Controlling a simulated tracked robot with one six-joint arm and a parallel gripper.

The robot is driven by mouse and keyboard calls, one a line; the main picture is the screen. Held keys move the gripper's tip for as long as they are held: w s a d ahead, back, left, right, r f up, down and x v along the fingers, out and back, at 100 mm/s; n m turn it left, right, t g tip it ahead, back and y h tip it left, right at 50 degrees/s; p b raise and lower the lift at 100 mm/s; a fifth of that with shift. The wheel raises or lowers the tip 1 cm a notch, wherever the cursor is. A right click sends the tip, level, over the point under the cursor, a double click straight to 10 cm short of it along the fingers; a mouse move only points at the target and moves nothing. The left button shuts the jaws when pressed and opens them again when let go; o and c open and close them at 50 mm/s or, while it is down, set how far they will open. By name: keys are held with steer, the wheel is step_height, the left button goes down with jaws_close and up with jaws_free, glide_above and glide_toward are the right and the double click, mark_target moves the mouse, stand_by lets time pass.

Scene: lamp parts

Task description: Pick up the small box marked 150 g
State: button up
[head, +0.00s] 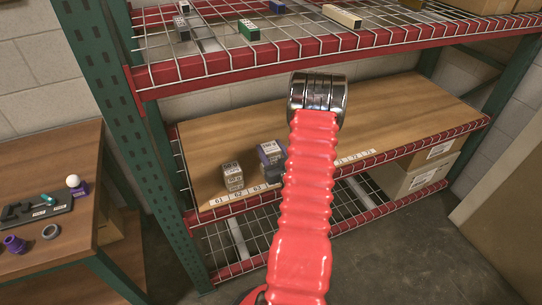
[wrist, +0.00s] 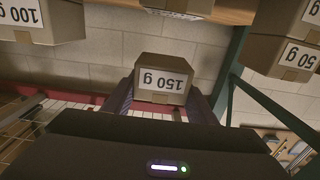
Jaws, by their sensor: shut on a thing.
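In the wrist view, a small brown cardboard box (wrist: 161,77) with a white label reading 150 g sits between the fingers of my gripper (wrist: 162,98). The label reads upside down in this view. My gripper is shut on this box, one dark finger at each side. In the head view my red arm and its chrome joint cover the middle of the shelf. The gripper and the held box cannot be made out there.
In the wrist view, other boxes are near: one marked 100 g (wrist: 42,20), one marked 50 g (wrist: 287,50), and one cut off at the top (wrist: 180,7). The head view shows a rack with a red-edged wire shelf (head: 200,70), a wooden shelf (head: 400,110) and a side table (head: 50,150).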

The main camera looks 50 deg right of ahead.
mark_target(270, 147)
steer(key=shift+r, duration=2.45)
